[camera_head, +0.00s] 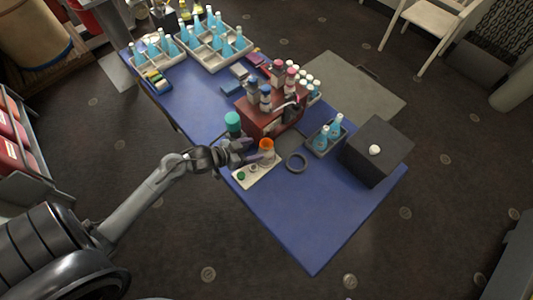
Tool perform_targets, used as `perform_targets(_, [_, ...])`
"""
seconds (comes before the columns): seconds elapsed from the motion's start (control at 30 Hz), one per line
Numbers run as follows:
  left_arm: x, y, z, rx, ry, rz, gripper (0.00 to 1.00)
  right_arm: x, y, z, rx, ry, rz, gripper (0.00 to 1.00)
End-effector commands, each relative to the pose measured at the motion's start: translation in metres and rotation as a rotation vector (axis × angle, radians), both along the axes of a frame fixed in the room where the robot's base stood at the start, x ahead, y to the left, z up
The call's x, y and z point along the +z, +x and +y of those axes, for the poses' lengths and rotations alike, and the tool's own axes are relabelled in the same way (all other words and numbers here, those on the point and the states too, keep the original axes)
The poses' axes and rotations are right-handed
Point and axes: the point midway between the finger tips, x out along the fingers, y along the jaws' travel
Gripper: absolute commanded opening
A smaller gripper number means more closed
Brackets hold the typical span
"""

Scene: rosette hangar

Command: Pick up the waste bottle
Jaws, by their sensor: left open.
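No bottle here is clearly marked as the waste bottle. An orange container (267,145) stands upright near the front left edge of the blue table. A teal-topped bottle (232,119) stands just left of the red-brown rack. My left gripper (254,152) reaches in from the left, low over the table, with its fingers open beside the orange container. Whether they touch it is too small to tell. My right gripper is not in view.
The red-brown rack (256,126) holds several bottles. A grey crate (318,149) with blue bottles and a dark box (392,150) stand right. The blue table's (310,225) front corner is clear.

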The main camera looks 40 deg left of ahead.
Motion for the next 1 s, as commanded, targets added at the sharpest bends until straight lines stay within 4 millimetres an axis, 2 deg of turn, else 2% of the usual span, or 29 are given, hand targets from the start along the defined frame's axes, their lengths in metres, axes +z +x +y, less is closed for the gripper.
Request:
perform_targets(0.17, [-0.005, 0.007, -0.003, 0.0, -0.001, 0.0, 0.68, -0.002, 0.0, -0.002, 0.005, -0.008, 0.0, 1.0])
perform_targets(0.53, [-0.028, 0.04, -0.015, 0.0, -0.001, 0.0, 0.68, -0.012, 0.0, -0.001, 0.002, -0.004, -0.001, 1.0])
perform_targets(0.87, [-0.03, 0.044, -0.017, 0.0, -0.001, 0.001, 0.68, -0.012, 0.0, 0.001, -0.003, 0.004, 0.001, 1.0])
perform_targets(1.0, [-0.03, 0.044, -0.017, 0.0, -0.001, 0.001, 0.46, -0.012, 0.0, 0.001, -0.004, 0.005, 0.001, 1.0])
